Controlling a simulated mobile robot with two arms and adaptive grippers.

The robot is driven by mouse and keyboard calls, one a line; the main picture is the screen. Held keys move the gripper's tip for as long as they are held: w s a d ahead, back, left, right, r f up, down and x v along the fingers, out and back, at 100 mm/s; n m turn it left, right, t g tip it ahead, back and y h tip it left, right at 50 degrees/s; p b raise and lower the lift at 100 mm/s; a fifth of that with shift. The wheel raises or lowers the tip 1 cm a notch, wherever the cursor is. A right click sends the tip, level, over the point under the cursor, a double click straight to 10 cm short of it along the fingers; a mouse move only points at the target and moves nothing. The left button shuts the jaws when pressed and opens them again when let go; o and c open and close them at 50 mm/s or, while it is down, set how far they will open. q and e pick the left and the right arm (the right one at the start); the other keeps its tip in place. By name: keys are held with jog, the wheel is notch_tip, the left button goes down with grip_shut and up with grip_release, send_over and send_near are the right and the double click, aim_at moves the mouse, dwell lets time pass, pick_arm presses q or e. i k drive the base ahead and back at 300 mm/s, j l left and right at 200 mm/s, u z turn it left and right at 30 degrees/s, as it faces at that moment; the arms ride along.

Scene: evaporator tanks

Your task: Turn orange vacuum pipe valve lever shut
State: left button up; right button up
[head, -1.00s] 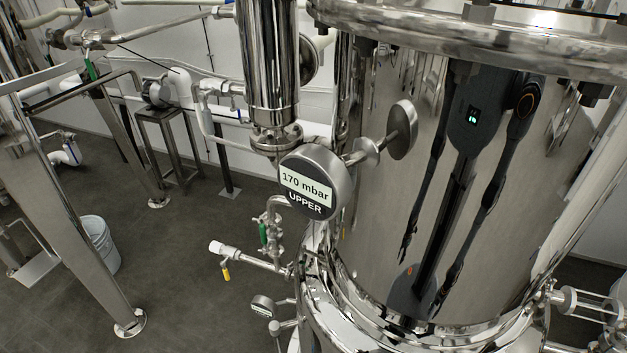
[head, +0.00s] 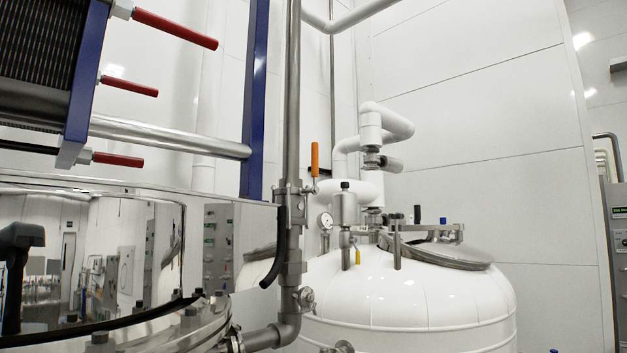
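The orange valve lever (head: 315,159) stands upright on the right side of a vertical grey pipe (head: 293,100), near the middle of the head view. It sits at a valve body (head: 292,190) on that pipe and points up, roughly parallel to the pipe. Neither of my grippers is in the head view.
A polished steel tank (head: 90,240) fills the lower left, with a blue-framed plate unit (head: 85,80) and red rods (head: 175,28) above it. A white domed tank (head: 410,300) stands behind on the right. A black hose (head: 277,250) hangs beside the pipe. A cabinet (head: 618,230) is at the far right.

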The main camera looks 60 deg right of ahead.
aim_at(315, 189)
jog(key=z, duration=2.05)
